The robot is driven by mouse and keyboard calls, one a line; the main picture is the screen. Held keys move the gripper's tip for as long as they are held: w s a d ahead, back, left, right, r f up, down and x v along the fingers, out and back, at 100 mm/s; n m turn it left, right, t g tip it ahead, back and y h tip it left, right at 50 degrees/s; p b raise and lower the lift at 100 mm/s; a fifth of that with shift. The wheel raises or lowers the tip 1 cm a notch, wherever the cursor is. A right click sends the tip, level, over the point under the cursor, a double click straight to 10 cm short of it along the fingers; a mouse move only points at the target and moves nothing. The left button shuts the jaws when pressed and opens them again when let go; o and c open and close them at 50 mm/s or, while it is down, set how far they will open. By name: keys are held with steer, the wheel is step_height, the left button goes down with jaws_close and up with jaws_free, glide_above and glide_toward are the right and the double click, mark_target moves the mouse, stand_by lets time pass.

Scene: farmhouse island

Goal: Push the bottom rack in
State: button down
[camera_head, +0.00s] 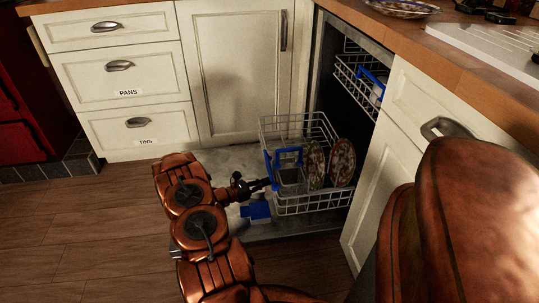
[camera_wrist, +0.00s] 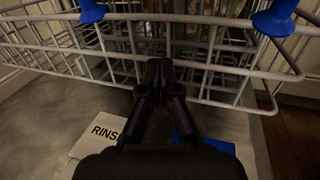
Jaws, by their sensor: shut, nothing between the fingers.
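The bottom rack (camera_head: 306,208) is a white wire basket standing out of the dishwasher over its lowered door (camera_head: 288,229). It holds two patterned plates (camera_head: 315,164) and a blue-handled container (camera_head: 291,174). My gripper (camera_head: 270,182) is at the rack's left side, as seen in the head view. In the wrist view the shut, empty gripper (camera_wrist: 159,66) points at the rack's wires (camera_wrist: 205,68), its tips at or very near a lower wire. I cannot tell whether they touch. Blue parts (camera_wrist: 273,20) show at the top of the wrist view.
The upper rack (camera_head: 357,82) stands partly out above. Cream cabinets (camera_head: 236,75) are behind, and another with a handle (camera_head: 446,128) is at the right. A label reading RINSE (camera_wrist: 100,132) and a blue piece lie on the door. Wooden floor is open at the left.

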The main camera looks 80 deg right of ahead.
mark_target(314, 175)
steer(key=shift+s+d, duration=1.15)
steer(key=shift+s, duration=1.45)
steer(key=shift+s+d, duration=1.15)
steer(key=shift+s, duration=1.5)
steer(key=shift+s+d, duration=1.15)
steer(key=shift+s, duration=1.45)
steer(key=s+d+b, duration=0.1)
steer(key=s+d, duration=0.4)
steer(key=s, duration=0.6)
steer(key=s+d+b, duration=0.1)
steer(key=s+d, duration=0.4)
steer(key=s, duration=0.6)
steer(key=shift+s, duration=0.25)
steer(key=shift+s+d, duration=0.15)
steer(key=shift+s+d, duration=0.25)
steer(key=shift+s, duration=0.3)
steer(key=shift+s+d, duration=0.25)
steer(key=shift+s, duration=0.3)
steer(key=shift+w, duration=0.1)
steer(key=shift+w+a+p, duration=0.35)
steer(key=shift+w+a, duration=0.25)
steer(key=shift+w, duration=0.75)
steer(key=shift+w+a+p, duration=0.35)
steer(key=shift+w+a, duration=0.3)
steer(key=shift+w, duration=0.65)
steer(key=shift+w+a+p, duration=0.35)
steer(key=shift+w+a, duration=0.25)
steer(key=shift+w, duration=0.75)
